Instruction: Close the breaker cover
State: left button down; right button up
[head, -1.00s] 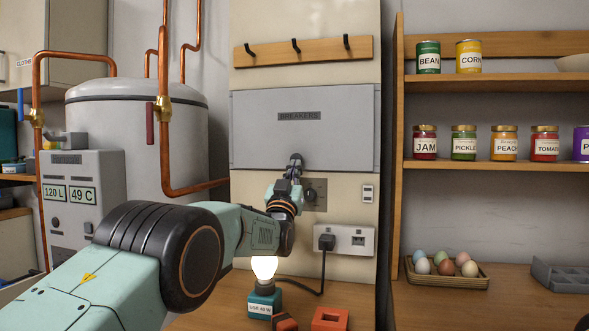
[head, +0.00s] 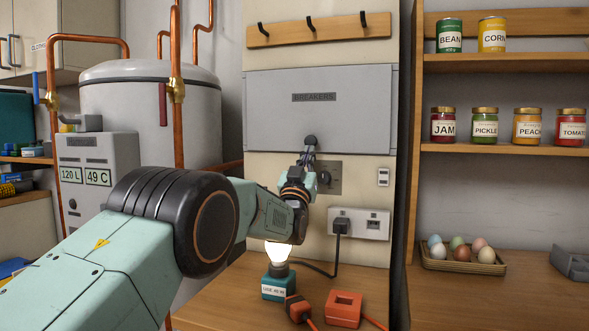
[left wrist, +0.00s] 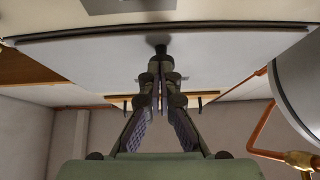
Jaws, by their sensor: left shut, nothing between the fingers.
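The breaker cover (head: 350,124) is a wide grey panel labelled BREAKERS on the wall unit. It hangs down nearly flat; I cannot tell whether a small gap is left behind it. My left gripper (head: 310,141) is shut and empty, its tips in front of the cover's lower middle edge. In the left wrist view the shut fingers (left wrist: 160,52) point at the pale cover (left wrist: 220,55) and seem to touch it or nearly so. The gripper hides a small part of the lower edge. My right gripper is not in view.
A hook rail (head: 305,29) is above the cover. A dial plate (head: 329,178) and an outlet with a plug (head: 360,223) are below. A lit bulb (head: 279,252) stands on the counter under my arm. Copper pipes (head: 177,130) are left, shelves (head: 500,63) right.

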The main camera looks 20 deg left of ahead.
pick_arm(q)
jog(key=s+f, duration=0.1)
jog(key=s, duration=1.4)
jog(key=shift+s+f, duration=0.35)
jog(key=shift+f, duration=0.05)
jog(key=shift+a+f, duration=0.1)
